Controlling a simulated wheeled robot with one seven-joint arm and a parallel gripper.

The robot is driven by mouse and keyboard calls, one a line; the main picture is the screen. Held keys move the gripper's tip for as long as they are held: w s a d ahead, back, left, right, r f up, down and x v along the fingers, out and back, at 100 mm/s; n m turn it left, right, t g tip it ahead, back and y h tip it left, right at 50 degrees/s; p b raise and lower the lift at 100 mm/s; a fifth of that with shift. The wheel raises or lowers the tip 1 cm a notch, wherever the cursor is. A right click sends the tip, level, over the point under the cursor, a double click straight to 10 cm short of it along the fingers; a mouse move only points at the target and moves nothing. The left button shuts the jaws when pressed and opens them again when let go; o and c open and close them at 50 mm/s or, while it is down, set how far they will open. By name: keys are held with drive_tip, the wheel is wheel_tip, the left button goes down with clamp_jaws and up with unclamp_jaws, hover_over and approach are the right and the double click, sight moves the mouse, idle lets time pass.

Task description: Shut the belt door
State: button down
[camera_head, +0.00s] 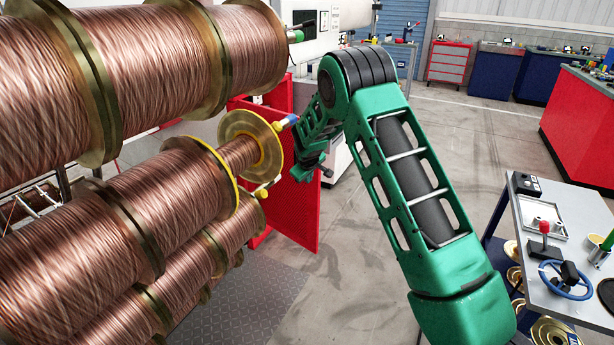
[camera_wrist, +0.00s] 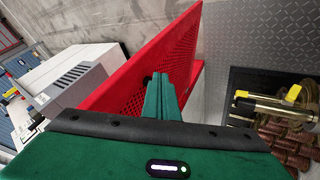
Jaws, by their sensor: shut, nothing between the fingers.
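The belt door looks to be the red perforated panel (camera_head: 298,215), standing upright beyond the copper spools and partly hidden by my arm. It stands out at an angle from a red frame (camera_head: 268,100) and looks open. In the wrist view the red panel (camera_wrist: 125,68) runs slanting from lower left to upper right. My gripper (camera_wrist: 160,77) is shut and empty, its green fingers pointing at the panel's perforated face. It is very close to the panel; I cannot tell whether it touches. In the head view the fingertips are hard to make out against the panel.
Large copper spools (camera_head: 150,215) with brass flanges fill the left. A yellow-tipped spindle end (camera_wrist: 243,95) juts out near the panel. A white machine (camera_wrist: 75,85) stands on the panel's other side. A workbench (camera_head: 570,235) is at right; the middle floor is clear.

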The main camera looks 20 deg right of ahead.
sight(314, 179)
drive_tip(key=shift+w+d+f, duration=0.3)
drive_tip(key=shift+w+d, duration=0.45)
drive_tip(key=shift+d, duration=0.2)
drive_tip(key=shift+w+d+f, duration=0.3)
drive_tip(key=shift+w+d, duration=0.45)
drive_tip(key=shift+d, duration=0.15)
